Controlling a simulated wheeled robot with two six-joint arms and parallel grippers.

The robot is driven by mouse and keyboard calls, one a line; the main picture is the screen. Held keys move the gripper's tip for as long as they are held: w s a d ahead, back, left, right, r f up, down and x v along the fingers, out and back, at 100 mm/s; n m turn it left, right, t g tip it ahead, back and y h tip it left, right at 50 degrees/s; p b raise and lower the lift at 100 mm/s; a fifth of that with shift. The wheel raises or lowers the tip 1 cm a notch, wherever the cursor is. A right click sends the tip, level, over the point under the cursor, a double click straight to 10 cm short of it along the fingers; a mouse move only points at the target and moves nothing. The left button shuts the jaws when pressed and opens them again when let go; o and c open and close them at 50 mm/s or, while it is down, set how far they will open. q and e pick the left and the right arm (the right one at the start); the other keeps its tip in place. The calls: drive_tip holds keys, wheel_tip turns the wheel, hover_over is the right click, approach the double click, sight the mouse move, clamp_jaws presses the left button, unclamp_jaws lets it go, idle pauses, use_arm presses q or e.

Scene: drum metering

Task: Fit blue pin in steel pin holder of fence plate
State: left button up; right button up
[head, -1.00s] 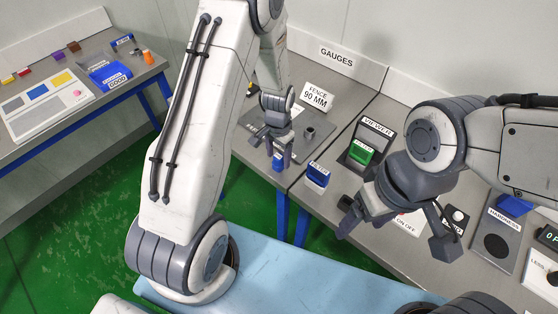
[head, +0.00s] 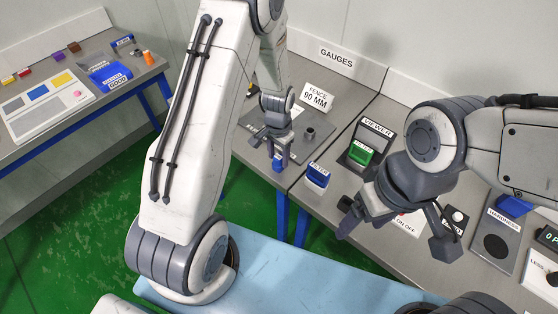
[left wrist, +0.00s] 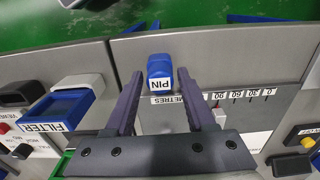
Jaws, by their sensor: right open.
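The blue pin (head: 278,167) is near the front edge of the table in the head view. In the left wrist view the pin (left wrist: 160,72) shows its white PIN label between the fingers. My left gripper (head: 278,155) has its fingers on both sides of the pin, with narrow gaps showing in the left wrist view (left wrist: 160,85). The fence plate (head: 298,120) lies behind it, carrying a short steel cylinder (head: 309,133), which looks like the pin holder. My right gripper (head: 394,238) is open and empty over the table's front right part.
A blue filter block (head: 317,176) stands right of the pin, with a green block (head: 360,155) at the viewer behind it. The FENCE 90 MM sign (head: 317,95) stands behind the plate. A hardness plate (head: 494,243) lies at right. A side table (head: 50,125) is far left.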

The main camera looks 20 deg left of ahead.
sight(278, 156)
use_arm(q)
clamp_jaws()
idle(1.3)
drive_tip(key=shift+r+p, duration=2.4)
drive_tip(key=shift+r, duration=0.6)
wheel_tip(278, 156, up, 4)
drive_tip(key=p, duration=0.3)
drive_tip(key=shift+f, duration=0.1)
